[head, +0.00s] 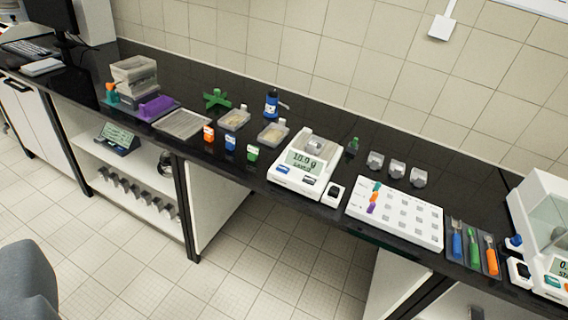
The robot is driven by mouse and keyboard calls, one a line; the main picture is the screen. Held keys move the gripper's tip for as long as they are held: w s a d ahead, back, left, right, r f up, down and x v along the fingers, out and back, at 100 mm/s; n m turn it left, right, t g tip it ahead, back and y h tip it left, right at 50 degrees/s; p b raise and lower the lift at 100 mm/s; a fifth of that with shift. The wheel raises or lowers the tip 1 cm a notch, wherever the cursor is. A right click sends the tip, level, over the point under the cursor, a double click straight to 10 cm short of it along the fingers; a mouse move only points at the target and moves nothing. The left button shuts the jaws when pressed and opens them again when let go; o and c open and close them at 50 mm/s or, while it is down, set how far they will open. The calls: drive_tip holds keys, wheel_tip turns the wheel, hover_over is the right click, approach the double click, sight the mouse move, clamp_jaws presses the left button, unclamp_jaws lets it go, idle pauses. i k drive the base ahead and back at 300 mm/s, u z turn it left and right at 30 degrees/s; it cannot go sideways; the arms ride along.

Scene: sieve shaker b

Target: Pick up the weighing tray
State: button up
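A small grey metallic piece, which looks like a weighing tray (315,145), sits on the pan of a white balance (305,187) at the middle of the black bench. The balance display reads about 10.0 g. Three similar small grey trays stand in a row to the right, behind the white board: the left one (375,160), the middle one (397,169) and the right one (419,178). I cannot tell which is the task's tray. My gripper is not in view.
Near the balance stand a white board (398,216) with coloured tabs, clear boxes (272,134), a blue bottle (271,102) and small coloured containers (230,144). Brushes (473,248) and a second instrument (541,205) are at right. A sieve stack (135,79) is at left.

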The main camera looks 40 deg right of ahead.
sight(315, 144)
drive_tip(key=i, duration=1.7)
drive_tip(key=z, duration=0.85)
drive_tip(key=i, duration=0.4)
drive_tip(key=z, duration=0.2)
